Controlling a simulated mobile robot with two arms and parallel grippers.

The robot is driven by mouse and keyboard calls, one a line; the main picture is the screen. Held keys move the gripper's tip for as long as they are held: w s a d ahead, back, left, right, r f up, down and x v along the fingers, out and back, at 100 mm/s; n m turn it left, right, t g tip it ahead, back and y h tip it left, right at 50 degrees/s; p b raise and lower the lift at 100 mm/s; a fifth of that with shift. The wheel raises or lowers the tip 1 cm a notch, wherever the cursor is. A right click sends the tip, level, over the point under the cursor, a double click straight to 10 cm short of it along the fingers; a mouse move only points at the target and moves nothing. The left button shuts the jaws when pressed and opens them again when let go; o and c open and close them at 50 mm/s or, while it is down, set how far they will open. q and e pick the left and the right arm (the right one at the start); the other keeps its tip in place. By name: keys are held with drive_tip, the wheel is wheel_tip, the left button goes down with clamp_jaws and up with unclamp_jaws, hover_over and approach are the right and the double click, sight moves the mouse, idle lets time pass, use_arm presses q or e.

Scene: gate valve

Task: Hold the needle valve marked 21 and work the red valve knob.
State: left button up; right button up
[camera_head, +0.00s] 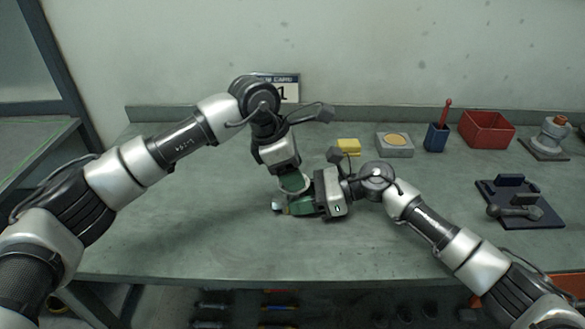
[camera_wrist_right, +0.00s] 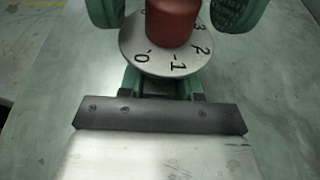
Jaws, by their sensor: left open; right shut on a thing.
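The needle valve shows in the right wrist view as a pale dial disc (camera_wrist_right: 165,58) with black numbers around its red knob (camera_wrist_right: 172,22). In the head view only a small part of the valve (camera_head: 277,205) shows at the fingertips; the knob is hidden there. My right gripper (camera_head: 298,206) is shut on the valve, low over the bench; its green fingers (camera_wrist_right: 160,86) reach under the dial. My left gripper (camera_head: 293,184) is open just above. Its green finger pads show at the top of the right wrist view (camera_wrist_right: 172,8), one on each side of the knob.
A placard (camera_head: 290,92) at the back wall is partly hidden by my left arm; a "1" shows. A yellow block (camera_head: 348,146), a dish block (camera_head: 395,144), a blue holder (camera_head: 436,138), a red bin (camera_head: 487,130) and a dark fixture (camera_head: 520,203) stand right. The bench's left is clear.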

use_arm(q)
drive_tip(key=v, duration=1.2)
use_arm(e)
drive_tip(key=o, duration=0.8)
